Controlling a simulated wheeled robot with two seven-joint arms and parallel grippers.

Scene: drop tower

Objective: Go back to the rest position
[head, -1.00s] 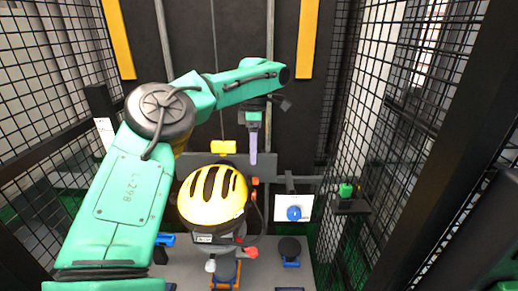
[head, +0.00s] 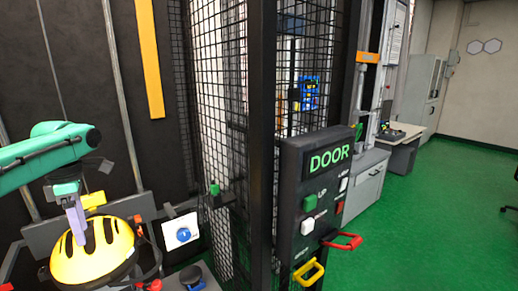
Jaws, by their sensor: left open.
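My left arm comes in from the left in the head view, with its teal links cut off by the picture edge. My left gripper (head: 76,222) points down, with its pale purple fingers in front of the yellow helmet (head: 105,255). It is open, and no object shows between the fingers. I cannot tell whether the fingers touch the helmet. The helmet has black slots and sits at the lower left. My right gripper is not in view.
A black panel marked DOOR (head: 330,159) stands right of the mesh cage (head: 223,120), with a red handle (head: 342,241) and a yellow handle (head: 308,273). A white plate with a blue button (head: 183,234) is right of the helmet. Green floor (head: 440,220) lies open at the right.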

